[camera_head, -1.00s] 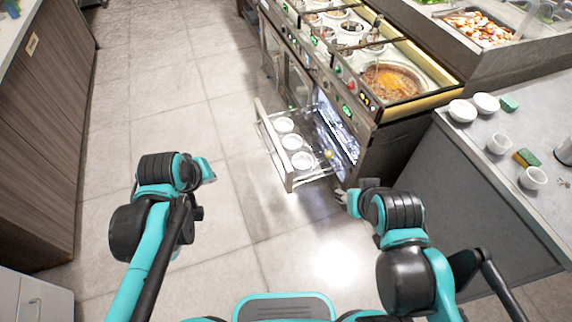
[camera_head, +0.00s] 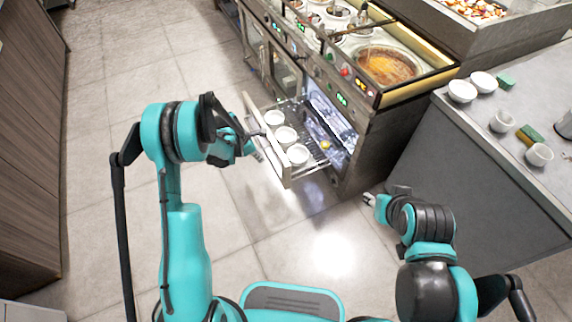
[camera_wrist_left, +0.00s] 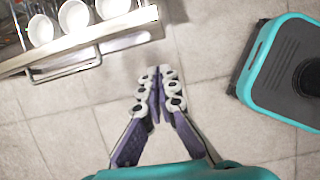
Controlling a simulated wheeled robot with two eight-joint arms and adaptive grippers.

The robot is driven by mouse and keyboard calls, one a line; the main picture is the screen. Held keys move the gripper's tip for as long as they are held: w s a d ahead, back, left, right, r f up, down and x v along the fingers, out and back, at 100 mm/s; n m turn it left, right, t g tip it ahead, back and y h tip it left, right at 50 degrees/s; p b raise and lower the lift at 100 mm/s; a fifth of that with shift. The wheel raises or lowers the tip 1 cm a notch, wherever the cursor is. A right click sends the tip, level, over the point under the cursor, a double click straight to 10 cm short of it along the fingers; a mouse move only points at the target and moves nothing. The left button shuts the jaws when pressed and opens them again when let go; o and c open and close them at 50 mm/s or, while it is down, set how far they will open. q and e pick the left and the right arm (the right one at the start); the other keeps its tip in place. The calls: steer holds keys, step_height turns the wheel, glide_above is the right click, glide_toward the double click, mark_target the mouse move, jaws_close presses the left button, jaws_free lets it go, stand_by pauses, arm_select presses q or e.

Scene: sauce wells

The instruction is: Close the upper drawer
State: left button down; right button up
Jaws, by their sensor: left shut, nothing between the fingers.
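The drawer (camera_head: 284,174) stands pulled out from the steel unit, with white cups standing in it. Its pale front and bar handle (camera_wrist_left: 66,69) show at the upper left of the left wrist view. My left gripper (camera_head: 259,154) is beside the outer side of the drawer front in the head view. In the left wrist view its fingers (camera_wrist_left: 159,72) are together and empty, over the floor and apart from the drawer front and handle. My right gripper (camera_head: 369,199) is low, near the unit's right corner; its finger opening is too small to judge.
The steel unit (camera_head: 352,125) holds sauce wells on top, with a lit opening behind the drawer. A grey counter (camera_head: 470,150) with white bowls (camera_head: 462,91) and a sponge (camera_head: 530,134) stands at the right. The tiled floor (camera_head: 110,90) is open at the left.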

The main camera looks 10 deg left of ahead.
arm_select(q)
step_height(320, 180, down, 2)
steer(key=b, duration=0.6)
glide_above(284, 170)
steer(key=s+a, duration=0.1)
steer(key=a, duration=0.1)
step_height(284, 170, down, 9)
steer(key=shift+s+n, duration=0.15)
steer(key=shift+n, duration=0.15)
arm_select(e)
step_height(284, 170, down, 6)
steer(key=shift+r, duration=0.2)
arm_select(q)
steer(key=shift+d+r, duration=0.1)
steer(key=shift+r, duration=0.05)
arm_select(e)
steer(key=shift+s, duration=0.1)
